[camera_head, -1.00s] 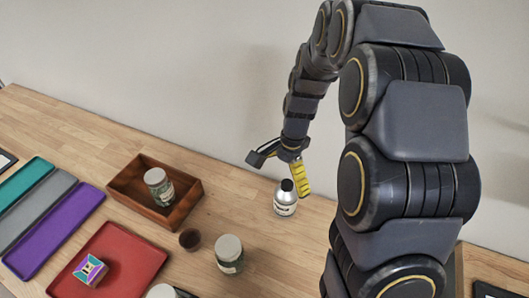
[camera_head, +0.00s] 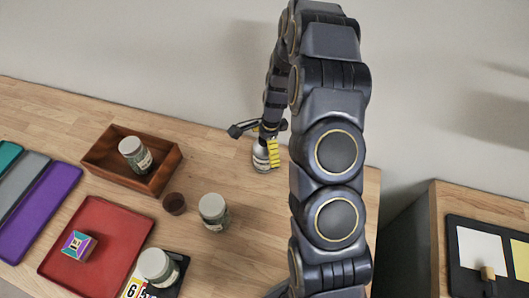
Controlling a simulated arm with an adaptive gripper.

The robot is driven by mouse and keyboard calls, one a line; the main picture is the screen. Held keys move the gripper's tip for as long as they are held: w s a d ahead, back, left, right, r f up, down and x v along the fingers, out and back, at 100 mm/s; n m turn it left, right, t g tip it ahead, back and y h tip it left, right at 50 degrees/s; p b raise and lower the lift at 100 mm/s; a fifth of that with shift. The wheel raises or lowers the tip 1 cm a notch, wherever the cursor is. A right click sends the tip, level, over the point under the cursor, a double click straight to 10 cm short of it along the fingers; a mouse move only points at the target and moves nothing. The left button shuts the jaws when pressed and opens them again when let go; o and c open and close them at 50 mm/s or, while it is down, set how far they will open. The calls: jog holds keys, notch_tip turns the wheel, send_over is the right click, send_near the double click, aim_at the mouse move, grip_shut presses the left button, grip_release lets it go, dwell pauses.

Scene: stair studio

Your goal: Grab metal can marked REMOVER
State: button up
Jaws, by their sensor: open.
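The silver metal can (camera_head: 261,162) with a dark cap and a pale label stands upright on the wooden table, near its back edge. I cannot read the label at this size. My gripper (camera_head: 260,145) is open at the can's upper part. Its yellow-padded finger is close along the can's right side, and a dark finger part sticks out to the left above it. The can's top is largely hidden by my gripper. I cannot tell whether the finger touches the can.
A wooden box (camera_head: 104,166) holding a jar (camera_head: 136,154) is at left. A small brown cup (camera_head: 174,204) and jar (camera_head: 213,212) stand in front. A red tray (camera_head: 125,222) holds a colorful cube (camera_head: 78,246). Another jar (camera_head: 157,267) is near the front.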

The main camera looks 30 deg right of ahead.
jog(key=shift+f, duration=0.25)
jog(key=shift+c, duration=0.4)
jog(key=c, duration=1.1)
jog(key=shift+r, duration=0.1)
